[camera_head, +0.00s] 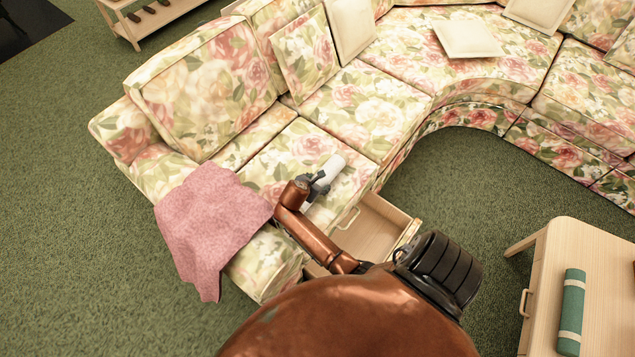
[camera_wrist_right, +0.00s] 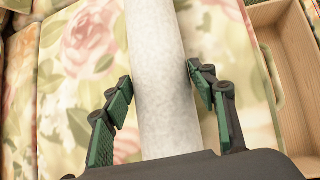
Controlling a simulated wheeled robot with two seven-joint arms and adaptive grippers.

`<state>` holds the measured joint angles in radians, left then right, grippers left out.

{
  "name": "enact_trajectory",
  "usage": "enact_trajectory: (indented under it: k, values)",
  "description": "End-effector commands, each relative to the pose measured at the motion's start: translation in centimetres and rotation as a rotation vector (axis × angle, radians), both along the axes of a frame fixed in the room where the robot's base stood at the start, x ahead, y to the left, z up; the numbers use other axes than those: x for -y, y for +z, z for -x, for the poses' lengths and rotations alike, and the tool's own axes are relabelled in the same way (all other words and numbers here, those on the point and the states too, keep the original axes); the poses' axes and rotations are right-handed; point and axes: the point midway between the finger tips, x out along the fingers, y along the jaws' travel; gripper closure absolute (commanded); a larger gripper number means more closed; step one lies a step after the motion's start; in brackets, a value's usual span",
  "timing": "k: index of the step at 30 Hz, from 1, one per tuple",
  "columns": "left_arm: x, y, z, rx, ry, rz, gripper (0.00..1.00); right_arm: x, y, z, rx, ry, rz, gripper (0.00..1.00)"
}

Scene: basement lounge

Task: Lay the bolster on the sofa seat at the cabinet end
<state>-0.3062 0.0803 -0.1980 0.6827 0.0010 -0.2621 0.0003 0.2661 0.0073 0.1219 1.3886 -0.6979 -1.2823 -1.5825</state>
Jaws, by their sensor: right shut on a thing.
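The bolster (camera_head: 329,171) is a plain white cylinder over the floral sofa's seat (camera_head: 300,150), at the left end section beside a pink throw. My right gripper (camera_head: 321,182) is shut on it, with green-padded fingers (camera_wrist_right: 160,92) on both sides of the bolster (camera_wrist_right: 163,60) in the right wrist view. I cannot tell whether the bolster touches the cushion. The near end of the bolster is hidden by the gripper. My left gripper is not in view.
A pink throw (camera_head: 212,225) drapes over the sofa's front left corner. An open wooden drawer (camera_head: 375,232) juts from under the seat. A wooden table (camera_head: 590,265) at right holds a rolled green item (camera_head: 572,312). A low wooden shelf unit (camera_head: 165,17) stands behind the sofa.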

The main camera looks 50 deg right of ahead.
Motion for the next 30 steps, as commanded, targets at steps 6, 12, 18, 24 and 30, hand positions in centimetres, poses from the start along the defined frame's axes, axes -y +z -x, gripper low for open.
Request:
enact_trajectory:
  k: [6, 12, 18, 24, 30]
  values:
    - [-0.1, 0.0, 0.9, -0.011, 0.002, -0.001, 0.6, 0.0, 0.1, 0.0, 0.001, 0.0, 0.001, 0.34]
    - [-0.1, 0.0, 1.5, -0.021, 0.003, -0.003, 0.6, 0.0, 0.0, 0.0, 0.0, 0.0, 0.0, 0.27]
    - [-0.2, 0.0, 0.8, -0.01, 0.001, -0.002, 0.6, -0.1, 0.0, 0.1, -0.001, 0.0, -0.001, 0.27]
    - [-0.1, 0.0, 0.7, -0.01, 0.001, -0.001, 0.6, -1.6, 1.7, 0.4, 0.002, 0.0, -0.002, 0.27]
    - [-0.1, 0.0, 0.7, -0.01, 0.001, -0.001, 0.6, -4.1, 5.0, 1.3, 0.004, 0.0, -0.002, 0.27]
